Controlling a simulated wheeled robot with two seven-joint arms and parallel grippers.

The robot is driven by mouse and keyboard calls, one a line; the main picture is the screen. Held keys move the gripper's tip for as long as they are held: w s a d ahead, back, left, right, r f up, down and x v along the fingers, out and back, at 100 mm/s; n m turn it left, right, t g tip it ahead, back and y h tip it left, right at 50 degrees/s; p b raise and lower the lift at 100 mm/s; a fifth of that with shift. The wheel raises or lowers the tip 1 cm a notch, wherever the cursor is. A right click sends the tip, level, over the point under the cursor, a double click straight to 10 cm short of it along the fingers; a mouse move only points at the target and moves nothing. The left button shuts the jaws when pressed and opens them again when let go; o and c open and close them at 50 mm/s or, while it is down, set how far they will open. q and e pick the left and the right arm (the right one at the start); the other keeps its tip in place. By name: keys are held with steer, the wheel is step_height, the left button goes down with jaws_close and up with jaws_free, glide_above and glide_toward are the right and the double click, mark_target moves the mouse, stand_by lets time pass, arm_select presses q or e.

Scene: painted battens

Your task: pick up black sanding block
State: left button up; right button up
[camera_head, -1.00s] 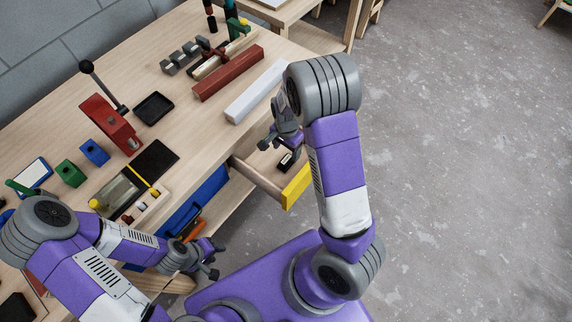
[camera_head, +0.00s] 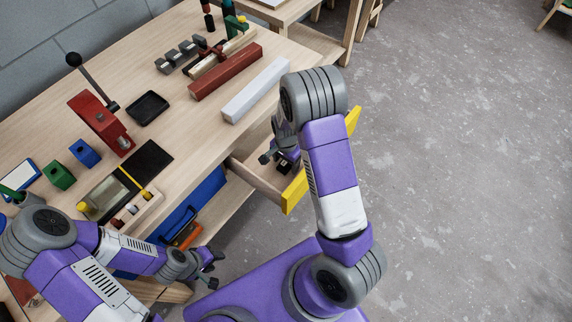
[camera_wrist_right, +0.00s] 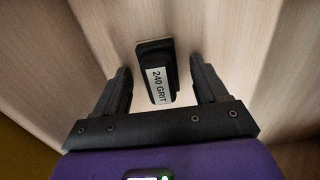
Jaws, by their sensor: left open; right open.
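The black sanding block (camera_wrist_right: 156,75) has a white label reading "240 GRIT". In the right wrist view it lies on the pale wooden floor of the open drawer, between the two fingers of my right gripper (camera_wrist_right: 160,68). The fingers are open, with a gap to the block on each side. In the head view my right gripper (camera_head: 279,160) reaches down into the drawer (camera_head: 254,180), and the block is hard to separate from the dark fingers there. My left gripper (camera_head: 213,268) is open and empty, in front of the bench and away from the block.
The drawer has a yellow front (camera_head: 295,190), and its walls stand close around my right gripper. A blue drawer (camera_head: 190,205) is nearby.

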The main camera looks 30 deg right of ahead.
steer(key=shift+r, duration=0.1)
steer(key=shift+c, duration=0.3)
steer(key=c, duration=1.1)
